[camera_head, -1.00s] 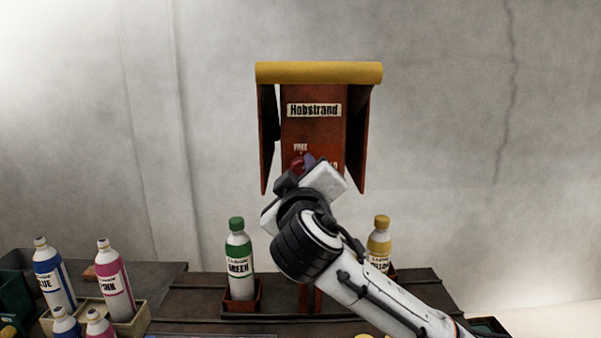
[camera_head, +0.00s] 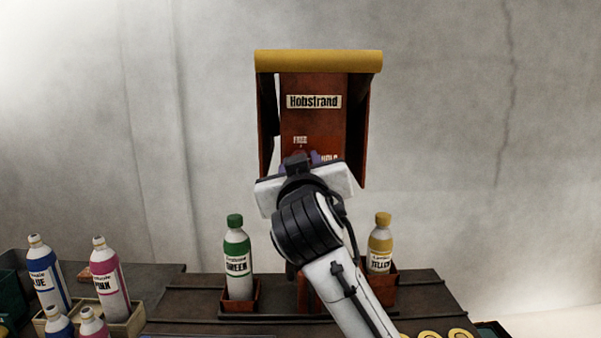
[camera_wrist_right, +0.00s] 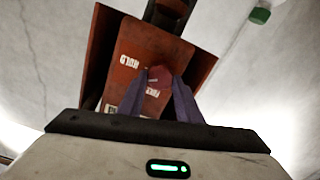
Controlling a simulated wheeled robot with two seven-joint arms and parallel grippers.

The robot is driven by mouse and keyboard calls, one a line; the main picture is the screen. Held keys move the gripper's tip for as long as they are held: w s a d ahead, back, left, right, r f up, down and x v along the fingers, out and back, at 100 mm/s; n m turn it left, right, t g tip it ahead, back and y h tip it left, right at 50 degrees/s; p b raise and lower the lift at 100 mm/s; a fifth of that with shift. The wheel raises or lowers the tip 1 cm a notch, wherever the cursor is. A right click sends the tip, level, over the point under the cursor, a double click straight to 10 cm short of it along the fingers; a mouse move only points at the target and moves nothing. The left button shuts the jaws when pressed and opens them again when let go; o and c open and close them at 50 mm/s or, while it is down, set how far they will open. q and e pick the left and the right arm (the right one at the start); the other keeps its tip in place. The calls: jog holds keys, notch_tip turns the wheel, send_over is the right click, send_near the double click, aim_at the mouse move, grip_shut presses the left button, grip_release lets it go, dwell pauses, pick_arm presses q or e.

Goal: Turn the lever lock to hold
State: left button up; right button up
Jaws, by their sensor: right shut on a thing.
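The lever lock is a small dark red piece (camera_wrist_right: 158,77) on the front of a rusty red housing (camera_head: 312,125) marked "Hobstrand". In the wrist view it sits between the tips of my right gripper (camera_wrist_right: 158,84), whose purple-grey fingers are shut on it. A "HOLD" label (camera_wrist_right: 125,62) and a "FREE" label (camera_wrist_right: 152,92) lie beside it. In the head view my right gripper (camera_head: 313,157) covers the lever, with "FREE" (camera_head: 300,141) above and "HOLD" (camera_head: 329,157) to the right. The lever's exact angle is hard to tell. My left gripper is not in view.
A yellow roll-edged top (camera_head: 318,61) and side flaps frame the housing. A green-capped bottle (camera_head: 237,258) and a yellow-capped bottle (camera_head: 380,246) stand in holders on either side below. Blue and pink bottles (camera_head: 109,280) stand in a crate at the left. The wall behind is bare.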

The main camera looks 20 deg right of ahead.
jog(key=shift+d+m+b, duration=0.1)
jog(key=shift+m+b, duration=0.55)
jog(key=shift+m, duration=2.25)
jog(key=o, duration=1)
jog(key=shift+o, duration=0.2)
jog(key=shift+r, duration=0.1)
